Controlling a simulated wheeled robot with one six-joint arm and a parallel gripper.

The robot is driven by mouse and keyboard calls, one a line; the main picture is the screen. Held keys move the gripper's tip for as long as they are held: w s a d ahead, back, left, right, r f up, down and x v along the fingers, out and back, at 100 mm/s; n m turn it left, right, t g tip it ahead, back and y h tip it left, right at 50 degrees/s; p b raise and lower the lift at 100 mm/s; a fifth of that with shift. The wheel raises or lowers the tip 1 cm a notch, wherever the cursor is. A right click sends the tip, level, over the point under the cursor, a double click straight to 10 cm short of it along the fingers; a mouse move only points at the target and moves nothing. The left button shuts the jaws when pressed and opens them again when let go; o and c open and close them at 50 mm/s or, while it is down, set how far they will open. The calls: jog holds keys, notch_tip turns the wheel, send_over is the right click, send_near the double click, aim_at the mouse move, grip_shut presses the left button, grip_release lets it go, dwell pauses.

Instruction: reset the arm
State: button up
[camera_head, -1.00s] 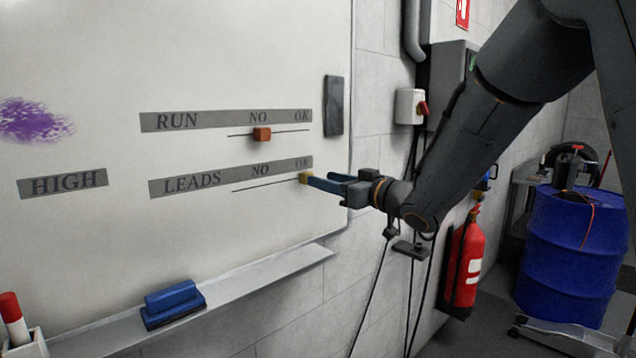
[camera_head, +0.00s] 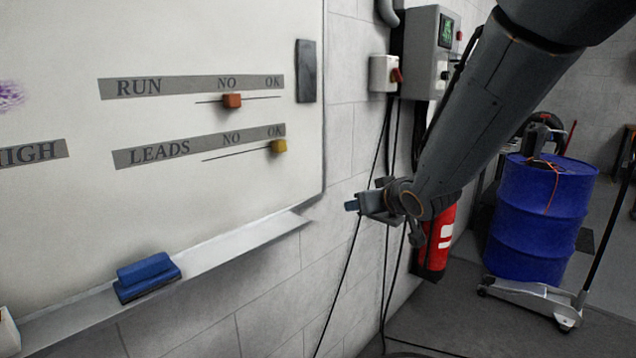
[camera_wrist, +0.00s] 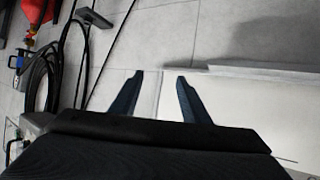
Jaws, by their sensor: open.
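My gripper (camera_head: 352,204) is off the whiteboard, in front of the grey block wall to the right of the board's lower right corner. In the wrist view its two dark blue fingers (camera_wrist: 157,80) are apart with nothing between them. The yellow slider (camera_head: 278,146) sits under OK at the right end of the LEADS line. The orange slider (camera_head: 232,101) sits under NO on the RUN line. My gripper touches neither slider.
The whiteboard (camera_head: 200,210) has a tray (camera_head: 230,252) with a blue eraser (camera_head: 148,277). Black cables (camera_head: 343,290) hang near my gripper.

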jog(key=s+d+f+m+g+h, duration=0.1)
jog(key=s+d+f+g+h, duration=0.1)
jog(key=s+d+f+g, duration=0.2)
jog(key=s+d+f+m+g+h, duration=0.2)
jog(key=s+d+f+g, duration=0.2)
jog(key=s+f, duration=0.6)
jog(key=s+d, duration=0.1)
jog(key=s, duration=0.6)
jog(key=shift+s, duration=0.25)
jog(key=s+g, duration=0.1)
jog(key=s, duration=0.1)
jog(key=s+f+g, duration=0.1)
jog(key=s, duration=0.2)
jog(key=s+f+m+g, duration=0.1)
jog(key=s, duration=0.1)
jog(key=shift+s+a, duration=0.15)
jog(key=shift+s, duration=0.2)
jog(key=shift+c, duration=0.4)
